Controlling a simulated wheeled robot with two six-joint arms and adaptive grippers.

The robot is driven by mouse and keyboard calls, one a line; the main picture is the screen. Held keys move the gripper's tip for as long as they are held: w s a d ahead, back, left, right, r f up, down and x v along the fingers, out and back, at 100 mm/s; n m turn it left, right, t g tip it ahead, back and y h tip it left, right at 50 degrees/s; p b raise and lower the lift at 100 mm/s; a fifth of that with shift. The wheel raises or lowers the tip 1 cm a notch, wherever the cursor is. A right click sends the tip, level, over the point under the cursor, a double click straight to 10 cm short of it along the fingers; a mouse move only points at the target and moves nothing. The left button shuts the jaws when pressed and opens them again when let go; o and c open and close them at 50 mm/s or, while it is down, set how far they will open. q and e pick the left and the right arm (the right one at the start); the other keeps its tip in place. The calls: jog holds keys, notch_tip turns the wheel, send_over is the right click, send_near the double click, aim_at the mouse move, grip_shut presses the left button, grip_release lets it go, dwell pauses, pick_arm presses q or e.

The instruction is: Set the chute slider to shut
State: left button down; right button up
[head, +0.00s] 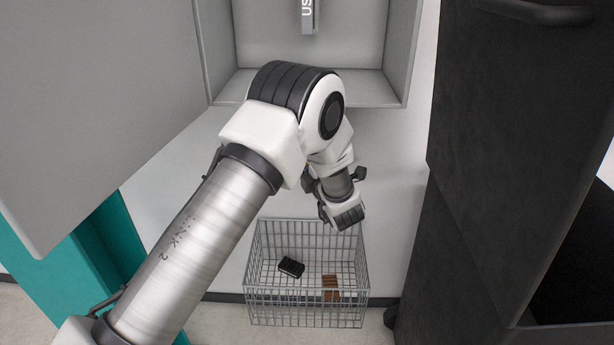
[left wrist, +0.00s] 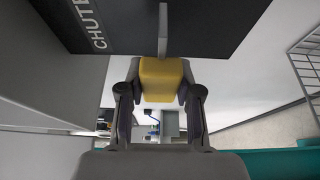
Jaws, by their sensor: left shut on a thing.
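In the left wrist view, a yellow block-shaped knob (left wrist: 160,80) sits between the fingers of my left gripper (left wrist: 160,92). The fingers are shut on it from both sides. A thin grey bar (left wrist: 163,28) stands out above the knob, in front of a dark panel (left wrist: 215,25). White letters reading "CHUTE" (left wrist: 88,20) are on that panel. I cannot tell the slider's setting. My right gripper is in neither view.
A wire basket (head: 306,318) on the floor holds a black block (head: 291,267) and a brown block (head: 330,288). An open grey cabinet (head: 395,60) is above, its door (head: 100,90) swung left. A tall dark cabinet (head: 515,130) stands on the right.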

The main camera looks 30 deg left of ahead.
pick_arm(q)
jog(key=w, duration=0.1)
jog(key=a, duration=0.1)
jog(key=w+a+b, duration=0.1)
jog(key=shift+w+f, duration=0.25)
jog(key=shift+w, duration=0.1)
jog(key=shift+w+r, duration=0.15)
jog(key=shift+r, duration=0.25)
jog(key=c, duration=0.8)
grip_release()
jog(key=shift+o, duration=0.2)
jog(key=shift+w+a+f, duration=0.1)
jog(key=shift+a+f, duration=0.1)
jog(key=v, duration=1.2)
